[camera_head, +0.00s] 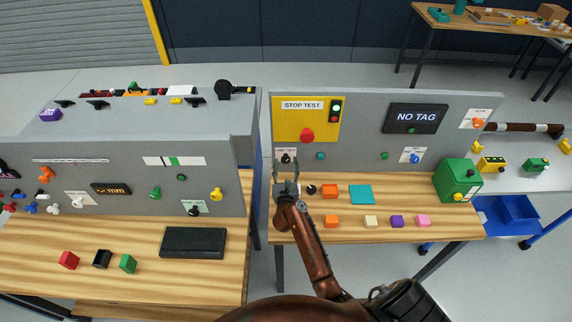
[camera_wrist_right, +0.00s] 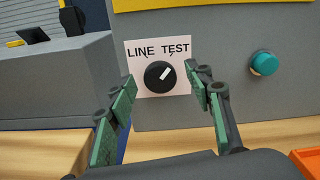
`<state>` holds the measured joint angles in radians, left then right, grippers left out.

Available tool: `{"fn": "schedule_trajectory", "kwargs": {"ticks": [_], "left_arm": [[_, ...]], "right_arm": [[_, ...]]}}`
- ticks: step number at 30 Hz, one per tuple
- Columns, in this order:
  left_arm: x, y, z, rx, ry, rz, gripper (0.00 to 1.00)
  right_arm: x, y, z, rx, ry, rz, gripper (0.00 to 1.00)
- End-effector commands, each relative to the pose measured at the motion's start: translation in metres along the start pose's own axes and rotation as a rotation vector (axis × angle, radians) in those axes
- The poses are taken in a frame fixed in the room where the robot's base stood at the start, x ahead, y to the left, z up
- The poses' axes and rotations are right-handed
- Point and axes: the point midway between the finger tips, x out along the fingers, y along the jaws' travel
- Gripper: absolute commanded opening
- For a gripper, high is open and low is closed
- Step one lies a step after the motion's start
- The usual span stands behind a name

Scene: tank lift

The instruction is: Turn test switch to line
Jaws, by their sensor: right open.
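The test switch (camera_wrist_right: 160,77) is a round black knob on a white plate (camera_wrist_right: 136,60) marked LINE on the left and TEST on the right. Its white pointer mark tilts up and to the right, toward TEST. In the head view the switch (camera_head: 286,158) is small, on the grey panel's lower left. My right gripper (camera_wrist_right: 160,98) is open, with one green-padded finger on each side of the knob in the picture. The fingers appear apart from the knob. In the head view the right gripper (camera_head: 286,172) is just below the switch. My left gripper is not in view.
A teal button (camera_wrist_right: 264,61) sits right of the switch. A yellow STOP TEST panel (camera_head: 290,125) with a red button (camera_head: 307,135) is above. A grey cabinet (camera_wrist_right: 60,80) stands close on the left. Coloured blocks (camera_head: 330,191) lie on the wooden bench (camera_head: 290,238).

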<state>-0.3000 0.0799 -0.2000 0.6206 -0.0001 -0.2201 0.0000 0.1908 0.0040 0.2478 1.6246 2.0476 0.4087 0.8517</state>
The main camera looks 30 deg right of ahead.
Motion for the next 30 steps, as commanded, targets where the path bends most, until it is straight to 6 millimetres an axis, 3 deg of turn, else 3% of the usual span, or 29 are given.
{"fn": "schedule_trajectory", "kwargs": {"ticks": [10, 27, 30], "left_arm": [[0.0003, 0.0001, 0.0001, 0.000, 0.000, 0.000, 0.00], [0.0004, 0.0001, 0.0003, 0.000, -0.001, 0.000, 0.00], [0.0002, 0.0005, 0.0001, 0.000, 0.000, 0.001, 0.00]], "right_arm": [[0.0041, 0.0005, 0.0004, 0.000, 0.000, 0.001, 0.46], [0.0039, 0.0002, 0.0003, -0.001, 0.000, 0.001, 0.07], [0.0047, -0.0010, 0.0001, -0.002, 0.000, 0.001, 0.05]]}}
